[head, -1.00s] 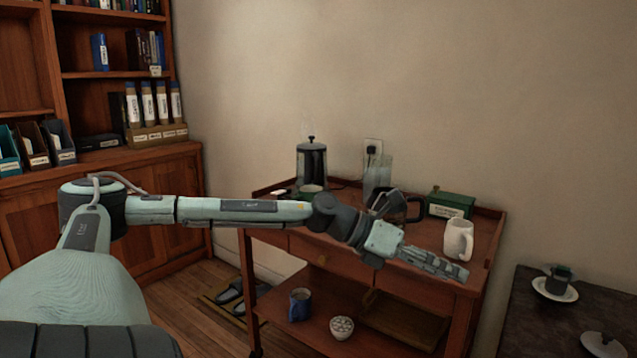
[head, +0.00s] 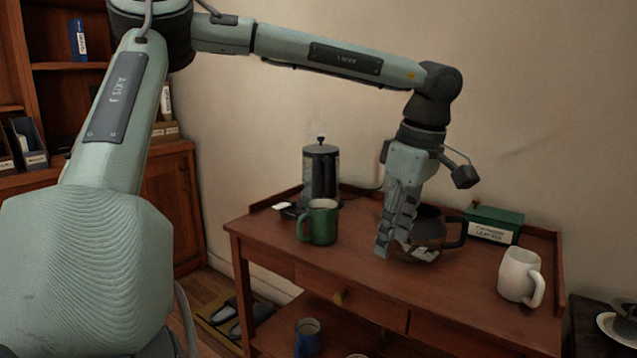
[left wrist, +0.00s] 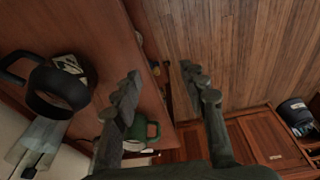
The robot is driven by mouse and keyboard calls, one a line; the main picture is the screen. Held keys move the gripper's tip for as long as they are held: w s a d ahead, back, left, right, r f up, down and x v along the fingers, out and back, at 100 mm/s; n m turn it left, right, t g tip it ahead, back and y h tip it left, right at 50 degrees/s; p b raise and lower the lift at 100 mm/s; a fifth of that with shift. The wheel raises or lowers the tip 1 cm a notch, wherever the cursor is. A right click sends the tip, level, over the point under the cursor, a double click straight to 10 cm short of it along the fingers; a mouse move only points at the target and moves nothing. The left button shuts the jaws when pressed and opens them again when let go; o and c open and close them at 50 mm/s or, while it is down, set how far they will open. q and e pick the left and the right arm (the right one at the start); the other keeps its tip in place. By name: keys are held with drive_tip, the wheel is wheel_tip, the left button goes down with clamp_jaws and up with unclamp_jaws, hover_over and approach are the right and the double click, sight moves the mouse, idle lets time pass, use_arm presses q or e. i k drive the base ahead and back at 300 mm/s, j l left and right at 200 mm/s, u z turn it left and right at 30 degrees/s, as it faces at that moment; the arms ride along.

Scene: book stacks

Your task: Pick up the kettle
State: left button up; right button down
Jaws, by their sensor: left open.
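A round pot with a dark band and black handle (head: 431,229) stands on the wooden cart; it also shows at left in the left wrist view (left wrist: 57,103). A dark lidded cylinder with a top knob (head: 320,176) stands at the cart's back left, a cord beside it. I cannot tell for sure which is the kettle. My left gripper (head: 394,246) points down in front of the round pot, hiding its left part. In the left wrist view the fingers (left wrist: 160,74) are apart with nothing held, and the pot is outside them. My right gripper is not in view.
A green mug (head: 322,222) stands left of my gripper. A white mug (head: 518,275) and green box (head: 494,224) are at the right of the cart top (head: 455,287). The cart's front middle is clear. A blue mug (head: 307,338) is on the lower shelf.

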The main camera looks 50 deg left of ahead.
sight(320, 173)
drive_tip(key=i+j, duration=0.1)
drive_tip(key=j, duration=0.25)
drive_tip(key=i+j, duration=0.15)
drive_tip(key=j, duration=0.2)
drive_tip(key=i+j, duration=0.1)
drive_tip(key=j, duration=0.25)
drive_tip(key=i+j, duration=0.1)
drive_tip(key=j, duration=0.25)
drive_tip(key=i+j, duration=0.15)
drive_tip(key=j, duration=0.2)
